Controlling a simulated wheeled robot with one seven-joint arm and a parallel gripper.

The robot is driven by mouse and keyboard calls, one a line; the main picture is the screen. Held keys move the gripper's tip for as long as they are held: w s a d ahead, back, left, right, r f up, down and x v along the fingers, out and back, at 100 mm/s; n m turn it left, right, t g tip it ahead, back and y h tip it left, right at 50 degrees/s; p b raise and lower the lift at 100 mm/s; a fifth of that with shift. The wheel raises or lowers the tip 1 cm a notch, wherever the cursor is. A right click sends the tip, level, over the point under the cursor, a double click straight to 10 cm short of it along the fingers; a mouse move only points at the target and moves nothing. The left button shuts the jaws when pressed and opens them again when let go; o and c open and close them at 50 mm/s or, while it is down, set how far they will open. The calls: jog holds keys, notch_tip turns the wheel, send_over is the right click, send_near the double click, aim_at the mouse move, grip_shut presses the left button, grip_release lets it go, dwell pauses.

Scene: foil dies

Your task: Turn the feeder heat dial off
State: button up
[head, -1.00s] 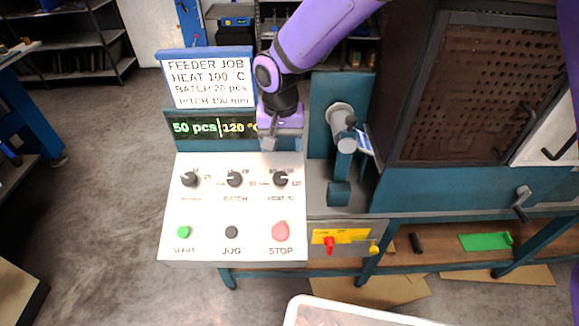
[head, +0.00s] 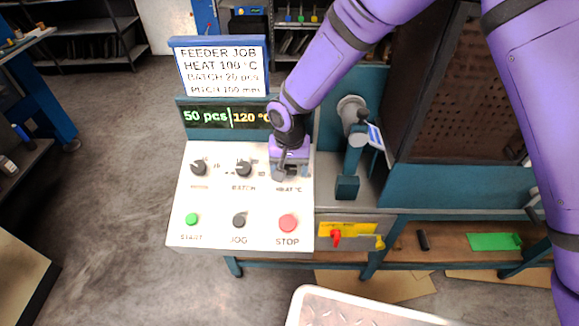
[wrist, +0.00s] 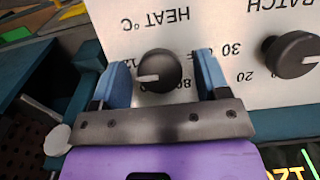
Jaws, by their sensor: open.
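The heat dial (wrist: 160,70) is a round black knob on the white control panel (head: 265,213). In the wrist view its white pointer is turned to the left, toward the partly hidden 120 mark. My gripper (head: 290,177) is over this dial and hides most of it in the head view. In the wrist view the two blue fingers stand open on either side of the knob, with a visible gap on both sides. The display (head: 210,115) reads 50 pcs and 120 °C.
The batch dial (head: 243,168) and another dial (head: 199,167) sit left of my gripper. Below are the start (head: 192,219), jog (head: 239,220) and stop (head: 288,223) buttons. A job sign (head: 222,70) reads heat 100 °C. A grey cylinder fixture (head: 352,112) stands close on the right.

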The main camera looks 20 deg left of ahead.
jog(key=c, duration=0.9)
